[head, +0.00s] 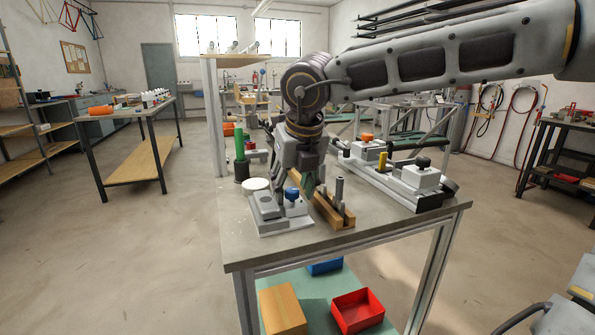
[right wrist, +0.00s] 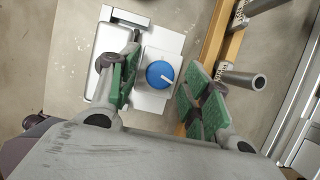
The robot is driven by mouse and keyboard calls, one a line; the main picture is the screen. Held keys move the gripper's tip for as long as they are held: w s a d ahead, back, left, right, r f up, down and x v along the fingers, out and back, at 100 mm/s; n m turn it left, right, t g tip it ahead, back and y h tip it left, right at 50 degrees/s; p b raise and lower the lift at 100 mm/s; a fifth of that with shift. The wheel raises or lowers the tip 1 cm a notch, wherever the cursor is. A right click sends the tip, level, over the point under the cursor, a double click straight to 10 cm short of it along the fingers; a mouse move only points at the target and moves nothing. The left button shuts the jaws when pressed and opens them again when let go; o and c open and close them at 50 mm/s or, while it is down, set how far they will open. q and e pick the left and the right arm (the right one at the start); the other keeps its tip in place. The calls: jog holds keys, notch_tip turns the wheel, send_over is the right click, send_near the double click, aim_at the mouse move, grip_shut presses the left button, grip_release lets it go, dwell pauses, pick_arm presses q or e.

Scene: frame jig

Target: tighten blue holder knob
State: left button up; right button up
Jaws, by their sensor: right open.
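The blue knob (head: 292,194) stands on a light grey holder (head: 268,212) near the front left of the table. In the right wrist view the blue knob (right wrist: 160,74) is round with a white line across its right part, on the white holder block (right wrist: 150,100). My right gripper (head: 300,180) points down over the knob. In the right wrist view its green-padded fingers (right wrist: 162,85) are open, one on each side of the knob, with visible gaps. Whether the fingertips are level with the knob I cannot tell. My left gripper is not in view.
A wooden rack with grey pegs (head: 330,210) stands close to the right of the holder. A longer grey fixture with a black knob (head: 422,175) lies further right. A green cylinder (head: 239,143) stands behind on the left. The table's front strip (head: 350,240) is bare.

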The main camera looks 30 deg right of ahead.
jog(key=shift+d+r+n+y+p, duration=0.1)
jog(key=shift+n+y+p, duration=0.45)
jog(key=shift+n+p, duration=0.85)
jog(key=shift+d+n+y+p, duration=0.1)
jog(key=shift+n+y+p, duration=0.45)
jog(key=shift+n+p, duration=0.8)
jog(key=shift+w+d+n+g+y+p, duration=0.1)
jog(key=shift+n+g+y+p, duration=0.3)
jog(key=shift+n+p, duration=1.25)
jog(key=shift+d+n+g+y+p, duration=0.1)
jog(key=shift+n+y+p, duration=0.5)
jog(key=shift+n+p, duration=1)
jog(key=shift+w+n+g+y+p, duration=0.1)
jog(key=shift+n+g+y+p, duration=0.25)
jog(key=shift+n+p, duration=0.9)
jog(key=shift+w+n+g+y+p, duration=0.15)
jog(key=shift+n+g+p, duration=0.3)
jog(key=shift+n+p, duration=0.8)
jog(key=shift+w+n+g+p, duration=0.1)
jog(key=shift+n+g+p, duration=1)
jog(key=shift+n+p, duration=1.6)
jog(key=shift+p, duration=0.35)
jog(key=p+v, duration=0.1)
jog(key=v, duration=1.2)
jog(key=shift+d+r, duration=0.3)
jog(key=shift+d, duration=0.05)
